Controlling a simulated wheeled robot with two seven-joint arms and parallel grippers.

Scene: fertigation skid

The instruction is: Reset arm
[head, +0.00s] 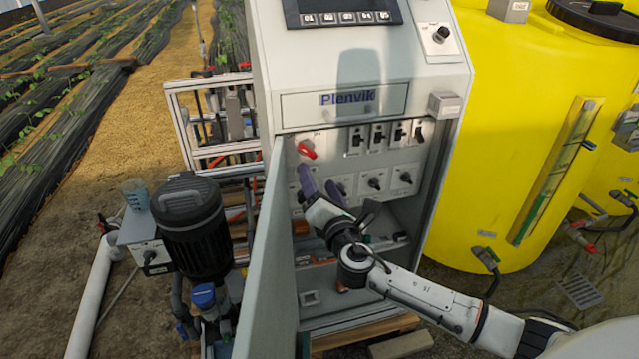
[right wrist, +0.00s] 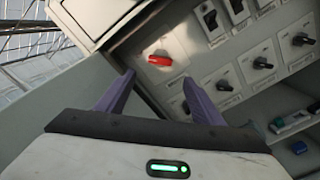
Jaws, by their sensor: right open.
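My right gripper (head: 322,190) reaches into the open control cabinet (head: 362,90) from the lower right. Its two purple fingers are apart and empty; they also show in the right wrist view (right wrist: 158,98). A red rotary handle (head: 307,151) is on the upper left of the inner panel, just above the fingertips. In the right wrist view the red handle (right wrist: 160,61) lies beyond the gap between the fingers, apart from them. Several black switches (head: 378,138) and black rotary knobs (head: 375,183) are on the panel to the right. My left gripper is not in view.
The open cabinet door (head: 262,270) stands close at the left of my right arm. A black pump motor (head: 190,225) is left of the door. Large yellow tanks (head: 510,130) stand at the right. Small items, including a green one (right wrist: 277,123), lie on the cabinet's lower shelf.

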